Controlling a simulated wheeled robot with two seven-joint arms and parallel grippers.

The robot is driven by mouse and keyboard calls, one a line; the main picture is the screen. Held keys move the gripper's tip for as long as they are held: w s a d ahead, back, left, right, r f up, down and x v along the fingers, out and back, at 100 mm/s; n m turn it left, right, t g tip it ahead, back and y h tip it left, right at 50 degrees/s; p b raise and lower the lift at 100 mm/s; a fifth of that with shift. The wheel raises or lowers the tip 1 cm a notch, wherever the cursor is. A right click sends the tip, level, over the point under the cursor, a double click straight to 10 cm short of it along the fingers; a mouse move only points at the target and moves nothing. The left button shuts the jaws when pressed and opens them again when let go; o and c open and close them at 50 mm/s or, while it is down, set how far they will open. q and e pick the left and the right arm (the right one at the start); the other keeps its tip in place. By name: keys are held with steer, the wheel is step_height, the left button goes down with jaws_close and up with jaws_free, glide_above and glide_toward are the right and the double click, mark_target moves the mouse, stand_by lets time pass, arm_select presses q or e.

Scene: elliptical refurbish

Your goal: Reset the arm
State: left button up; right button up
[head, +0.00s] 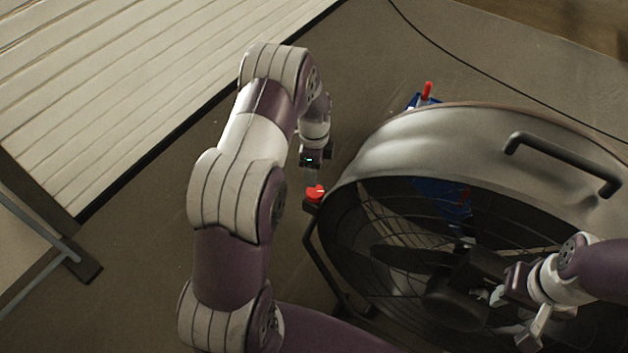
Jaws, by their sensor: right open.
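My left arm reaches up from the bottom and bends over, its purple and white links at the left of the fan. My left gripper (312,178) points down just above a small red part (315,192) by the fan's left edge. Its fingers are small and dim, so I cannot tell whether they are open or touch the red part. My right arm comes in from the right edge. My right gripper (508,315) is open in front of the fan's grille, with nothing seen between its fingers.
A large round drum fan (400,150) with a black handle (562,163) fills the right side. A blue object with a red top (427,92) stands behind it. A slatted pale platform (110,90) lies at upper left. A black cable (470,65) crosses the floor.

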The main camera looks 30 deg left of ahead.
arm_select(q)
step_height(320, 180, up, 4)
steer(key=shift+f, duration=0.15)
stand_by(0.4)
steer(key=s+d+r+n+p, duration=0.3)
steer(key=s+r+n+p, duration=0.1)
steer(key=s+r+n, duration=0.1)
steer(key=s+d+r+n+t+p, duration=0.1)
steer(key=s+d+r+n+p, duration=0.3)
steer(key=s+r, duration=0.3)
steer(key=s+d+r+n+p, duration=0.4)
steer(key=s+r, duration=0.3)
steer(key=r, duration=0.3)
steer(key=shift+r+n, duration=0.25)
steer(key=shift+n, duration=0.65)
